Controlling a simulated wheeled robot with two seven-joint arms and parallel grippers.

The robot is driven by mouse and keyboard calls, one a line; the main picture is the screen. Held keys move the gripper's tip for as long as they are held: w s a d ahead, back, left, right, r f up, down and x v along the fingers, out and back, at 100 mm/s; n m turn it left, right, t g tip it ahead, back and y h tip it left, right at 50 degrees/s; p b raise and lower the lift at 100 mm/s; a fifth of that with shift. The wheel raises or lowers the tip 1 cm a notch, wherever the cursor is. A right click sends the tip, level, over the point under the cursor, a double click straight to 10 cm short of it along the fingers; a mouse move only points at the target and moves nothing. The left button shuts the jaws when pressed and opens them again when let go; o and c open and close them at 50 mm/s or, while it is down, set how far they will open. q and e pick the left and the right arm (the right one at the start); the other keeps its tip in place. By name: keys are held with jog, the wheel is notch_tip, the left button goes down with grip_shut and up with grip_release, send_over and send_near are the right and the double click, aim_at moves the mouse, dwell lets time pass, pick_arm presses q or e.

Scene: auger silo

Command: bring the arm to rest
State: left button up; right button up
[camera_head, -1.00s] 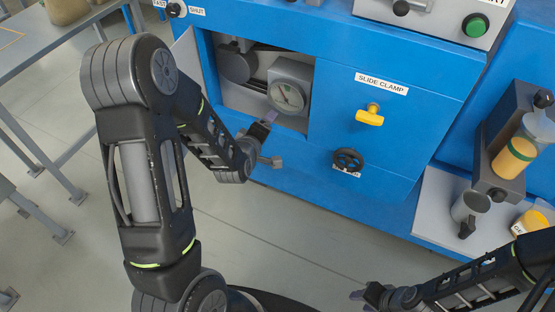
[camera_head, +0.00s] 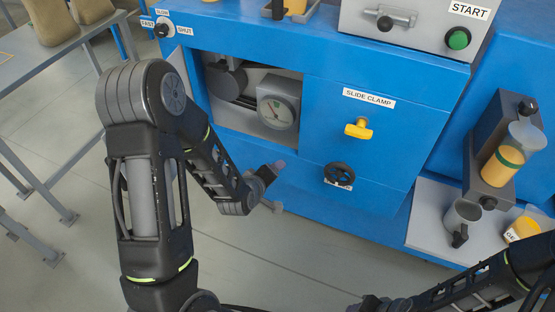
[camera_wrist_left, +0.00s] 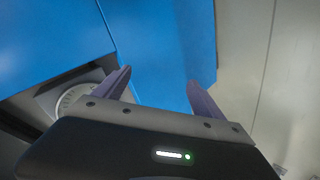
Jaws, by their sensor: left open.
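My left gripper (camera_head: 276,170) is in front of the blue machine (camera_head: 300,165), low and just below its open compartment. In the left wrist view its two fingers (camera_wrist_left: 160,88) stand apart with nothing between them. The blue panel shows beyond them. My right gripper (camera_head: 362,304) is at the bottom edge of the head view, dark and partly cut off, and its fingers cannot be made out.
The open compartment holds a round gauge (camera_head: 277,113). A yellow slide clamp knob (camera_head: 358,129) and a black handwheel (camera_head: 340,174) stick out of the front. A grey table (camera_head: 60,62) stands at left.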

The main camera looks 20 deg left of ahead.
pick_arm(q)
jog(key=s+d+f+m+g+h, duration=0.2)
jog(key=s+d+f+m+g, duration=0.2)
jog(key=s+d+f, duration=0.3)
jog(key=s+d+f+m+g+h, duration=0.3)
jog(key=s+d+f+m+g, duration=0.2)
jog(key=s+d, duration=0.8)
jog(key=s+f+m, duration=0.2)
jog(key=s, duration=0.2)
jog(key=shift+d+f+g, duration=0.2)
jog(key=shift+d+g, duration=0.05)
jog(key=shift+g, duration=0.05)
pick_arm(e)
jog(key=shift+s+a+r+g, duration=0.15)
jog(key=shift+s+a, duration=0.3)
jog(key=shift+s, duration=0.1)
jog(key=shift+s+a+r+g, duration=0.15)
jog(key=shift+s+a, duration=0.3)
jog(key=shift+s, duration=0.1)
